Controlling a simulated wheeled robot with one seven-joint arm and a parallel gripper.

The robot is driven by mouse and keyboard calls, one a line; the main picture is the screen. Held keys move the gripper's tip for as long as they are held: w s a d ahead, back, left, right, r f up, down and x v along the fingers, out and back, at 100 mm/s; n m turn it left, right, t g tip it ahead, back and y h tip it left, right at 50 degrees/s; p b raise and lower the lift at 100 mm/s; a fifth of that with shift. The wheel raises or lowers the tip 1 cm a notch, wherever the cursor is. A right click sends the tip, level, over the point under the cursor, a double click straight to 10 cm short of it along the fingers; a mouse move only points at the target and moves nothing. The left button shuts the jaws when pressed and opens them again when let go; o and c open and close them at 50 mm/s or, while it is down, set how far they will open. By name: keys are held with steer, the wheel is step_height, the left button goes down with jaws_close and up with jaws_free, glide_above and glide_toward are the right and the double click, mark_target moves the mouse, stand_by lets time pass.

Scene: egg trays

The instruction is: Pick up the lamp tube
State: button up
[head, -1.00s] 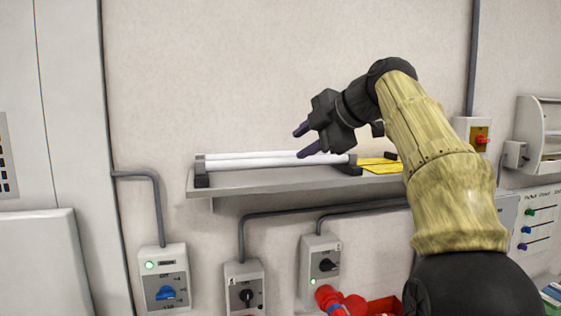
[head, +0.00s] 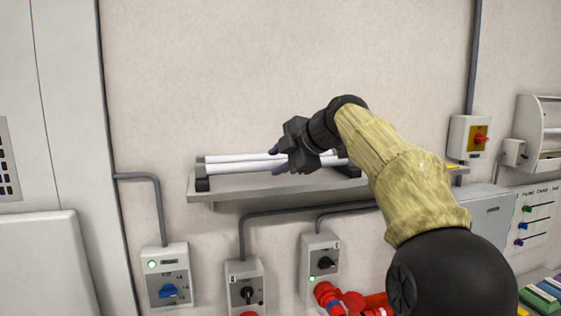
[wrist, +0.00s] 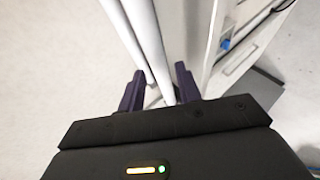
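Two white lamp tubes lie side by side on dark end holders on the wall shelf, a rear tube (head: 232,157) and a front tube (head: 235,168). My gripper (head: 275,160) is at the tubes near the middle of their length, its dark purple fingers apart, one higher and one lower. I cannot tell whether either finger touches a tube. My gripper and wrist hide part of the tubes' right half.
The grey shelf (head: 225,194) runs along the wall. Its left holder (head: 202,178) is dark and upright. Switch boxes with conduits are below, along with a red connector (head: 340,300). The wall above the tubes is clear.

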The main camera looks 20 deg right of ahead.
mark_target(269, 164)
steer(key=p+x, duration=0.1)
steer(key=x, duration=0.2)
steer(key=shift+a+r+p, duration=0.15)
steer(key=shift+a+p, duration=0.15)
steer(key=shift+p, duration=0.05)
steer(key=shift+w, duration=0.2)
steer(key=shift+s, duration=0.1)
steer(key=shift+c, duration=0.2)
steer(key=c, duration=0.5)
